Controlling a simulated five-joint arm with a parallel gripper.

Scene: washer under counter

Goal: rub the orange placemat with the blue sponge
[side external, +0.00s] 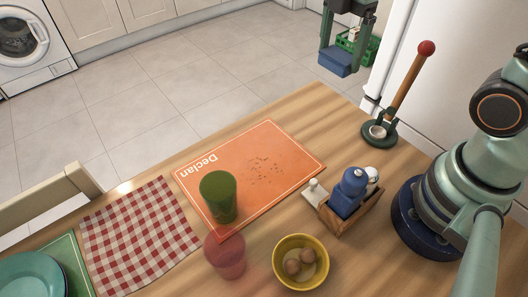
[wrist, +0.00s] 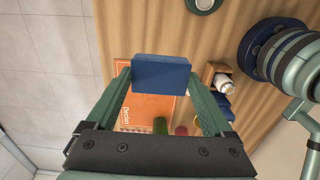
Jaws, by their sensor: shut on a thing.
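My gripper (side external: 339,47) is shut on the blue sponge (side external: 335,63). It holds the sponge in the air at the top of the side view, beyond the far edge of the table there. In the wrist view the sponge (wrist: 162,73) sits between the two green fingers, above part of the placemat in the picture. The orange placemat (side external: 230,165) lies flat on the wooden table, marked "Declan", with dark specks (side external: 265,170) on its right half. A green cup (side external: 218,197) stands on its lower left part. The sponge and placemat are well apart.
A translucent red cup (side external: 226,256) and a yellow bowl (side external: 300,263) with brown round items stand near the placemat's front. A wooden caddy (side external: 350,212) with bottles is at its right. A red-knobbed plunger-like tool (side external: 400,90) stands far right. A checked cloth (side external: 138,238) lies left.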

